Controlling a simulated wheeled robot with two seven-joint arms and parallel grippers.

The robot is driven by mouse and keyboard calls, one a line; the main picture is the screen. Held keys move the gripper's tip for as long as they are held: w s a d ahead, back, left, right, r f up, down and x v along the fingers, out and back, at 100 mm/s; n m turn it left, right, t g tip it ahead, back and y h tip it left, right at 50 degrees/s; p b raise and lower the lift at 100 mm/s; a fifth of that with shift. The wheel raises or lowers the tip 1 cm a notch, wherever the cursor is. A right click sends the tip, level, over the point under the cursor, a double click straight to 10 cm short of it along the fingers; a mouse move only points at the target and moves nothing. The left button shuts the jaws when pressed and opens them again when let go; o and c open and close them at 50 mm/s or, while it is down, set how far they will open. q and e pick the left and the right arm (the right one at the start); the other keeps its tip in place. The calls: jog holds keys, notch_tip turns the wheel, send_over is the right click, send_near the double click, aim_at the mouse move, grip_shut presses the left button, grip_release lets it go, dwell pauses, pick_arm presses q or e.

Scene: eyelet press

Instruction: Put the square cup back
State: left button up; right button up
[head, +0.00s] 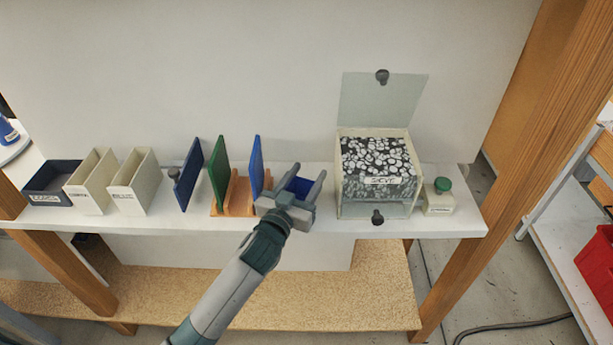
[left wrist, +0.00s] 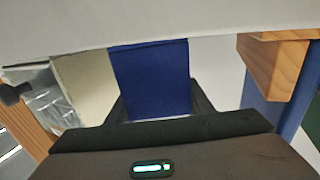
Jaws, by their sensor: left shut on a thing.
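A small blue square cup (head: 299,186) sits between the fingers of my left gripper (head: 295,181), just above or on the white shelf, between the wooden rack and the clear box. In the left wrist view the blue cup (left wrist: 153,72) fills the space between the dark fingers of my left gripper (left wrist: 155,105), which is shut on it. Whether the cup's base touches the shelf cannot be told. My right gripper is out of view.
The white shelf (head: 462,226) holds a clear lidded box (head: 349,208) right of the cup, with a green-capped bottle (head: 440,203) beyond. Left are a wooden rack (head: 240,192), upright blue and green panels (head: 219,172), two cream bins (head: 134,182) and a dark tray (head: 52,183).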

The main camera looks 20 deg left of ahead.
pick_arm(q)
jog(key=shift+f, duration=0.15)
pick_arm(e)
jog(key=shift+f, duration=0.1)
pick_arm(q)
jog(key=o, duration=1)
jog(key=shift+o, duration=0.2)
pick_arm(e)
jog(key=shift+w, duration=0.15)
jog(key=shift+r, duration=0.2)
pick_arm(q)
jog(key=shift+s, duration=0.3)
jog(key=s, duration=0.3)
jog(key=s+b, duration=0.1)
jog(key=s, duration=0.2)
jog(key=s+a+b, duration=0.1)
jog(key=s, duration=0.3)
jog(key=shift+a, duration=0.1)
jog(key=shift+s+a, duration=0.1)
jog(key=shift+s, duration=0.55)
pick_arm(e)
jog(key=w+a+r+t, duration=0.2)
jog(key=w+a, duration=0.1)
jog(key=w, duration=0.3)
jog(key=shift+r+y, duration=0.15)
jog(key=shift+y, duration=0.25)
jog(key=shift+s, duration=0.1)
